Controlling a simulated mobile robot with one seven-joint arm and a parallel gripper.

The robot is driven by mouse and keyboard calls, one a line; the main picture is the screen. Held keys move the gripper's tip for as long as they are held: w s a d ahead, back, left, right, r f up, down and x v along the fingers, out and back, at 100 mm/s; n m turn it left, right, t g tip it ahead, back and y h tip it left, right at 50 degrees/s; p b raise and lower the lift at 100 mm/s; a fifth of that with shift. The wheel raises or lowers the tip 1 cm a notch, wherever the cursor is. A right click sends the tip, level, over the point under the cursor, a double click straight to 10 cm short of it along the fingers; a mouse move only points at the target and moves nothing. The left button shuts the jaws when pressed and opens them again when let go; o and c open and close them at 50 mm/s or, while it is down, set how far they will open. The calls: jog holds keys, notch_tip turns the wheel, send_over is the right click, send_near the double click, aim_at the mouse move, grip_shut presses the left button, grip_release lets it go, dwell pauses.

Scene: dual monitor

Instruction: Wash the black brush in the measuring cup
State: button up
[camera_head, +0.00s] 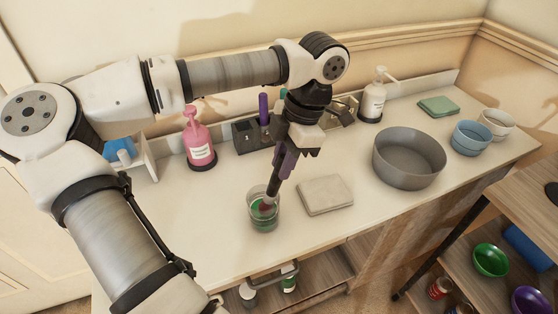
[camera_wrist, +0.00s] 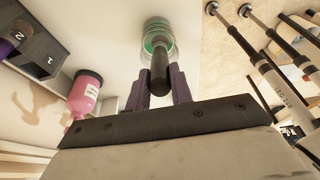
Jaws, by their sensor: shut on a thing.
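My gripper (camera_head: 283,163) is shut on the black brush (camera_head: 272,190) and points down over the counter. The brush's lower end reaches into the clear measuring cup (camera_head: 264,222), where a dark reddish part shows against green. I cannot tell whether the green is liquid or marking, or whether the brush touches the bottom. In the wrist view, the dark brush handle (camera_wrist: 159,72) sits between the purple fingers of my gripper (camera_wrist: 159,88). It points to the cup (camera_wrist: 158,32), whose rim is partly hidden behind the brush.
A folded beige cloth (camera_head: 325,194) lies right of the cup. A large grey basin (camera_head: 409,158) stands farther right. Behind are a pink pump bottle (camera_head: 199,143), a dark numbered holder (camera_head: 246,137) with a purple-handled item, and a white pump bottle (camera_head: 373,98). Counter left of the cup is clear.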

jog(key=shift+w+a, duration=0.45)
jog(key=shift+s+a, duration=0.1)
jog(key=shift+s, duration=0.55)
jog(key=shift+w+d+b, duration=0.25)
jog(key=shift+d+b, duration=0.1)
jog(key=shift+d, duration=0.3)
jog(key=shift+w+a, duration=0.45)
jog(key=shift+a, duration=0.1)
jog(key=shift+s+a, duration=0.1)
jog(key=shift+s, duration=0.6)
jog(key=shift+w+d+b, duration=0.3)
jog(key=shift+r, duration=0.1)
